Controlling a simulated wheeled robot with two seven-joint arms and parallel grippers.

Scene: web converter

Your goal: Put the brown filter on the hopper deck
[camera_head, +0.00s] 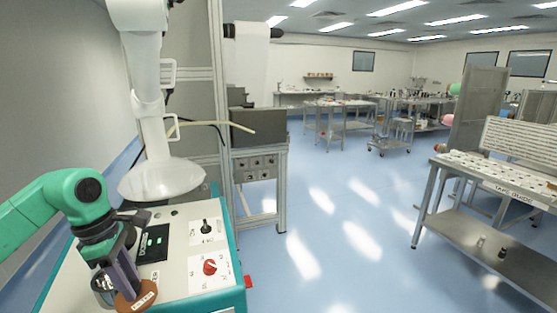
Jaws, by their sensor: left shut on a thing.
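The brown filter (137,301) is a flat round disc with a pale label, at the lower left. My left gripper (126,280) points down, shut on the brown filter, over the front left of a white-topped machine with teal sides. I take its white top (175,278) to be the hopper deck. I cannot tell whether the filter touches it. A dark round piece (101,282) with pale marks sits just left of the gripper, partly hidden by it. My right gripper is not in view.
A red knob (210,267), a black knob (206,227) and a dark panel with a green display (152,243) occupy the deck. A steel bench (515,270) stands right, across open blue floor.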

